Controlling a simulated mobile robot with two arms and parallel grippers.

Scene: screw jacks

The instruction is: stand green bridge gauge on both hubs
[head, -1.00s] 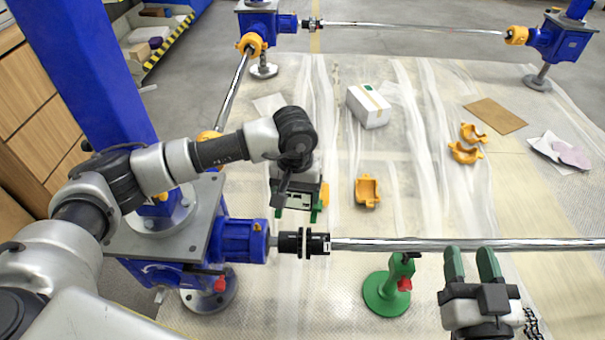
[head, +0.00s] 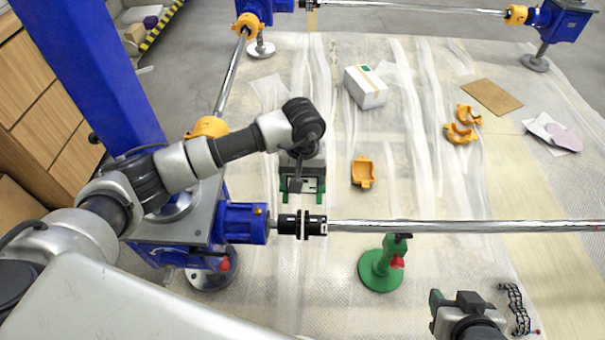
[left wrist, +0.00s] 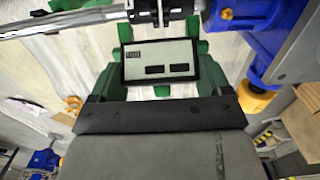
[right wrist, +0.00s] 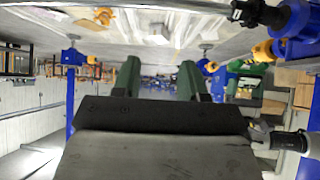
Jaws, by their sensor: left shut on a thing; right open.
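The green bridge gauge (head: 319,186) is in my left gripper (head: 301,168), just beyond the shaft coupling in the head view. Its pale panel with dark windows (left wrist: 158,60) faces the camera in the left wrist view, and its green body shows between the fingers. The two black hubs (head: 302,225) sit side by side on the shaft line, between the blue gearbox and the long shaft. They also show at the top of the left wrist view (left wrist: 150,12). A small gap shows between gauge and hubs in the head view. My right gripper (right wrist: 160,78) is open and empty.
The polished shaft (head: 470,226) runs right from the hubs. A green stand (head: 380,270) with a red knob is below it. A blue gearbox (head: 240,223) is at left. Orange guard pieces (head: 363,172) and a white box (head: 366,88) lie on the sheeted floor beyond.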

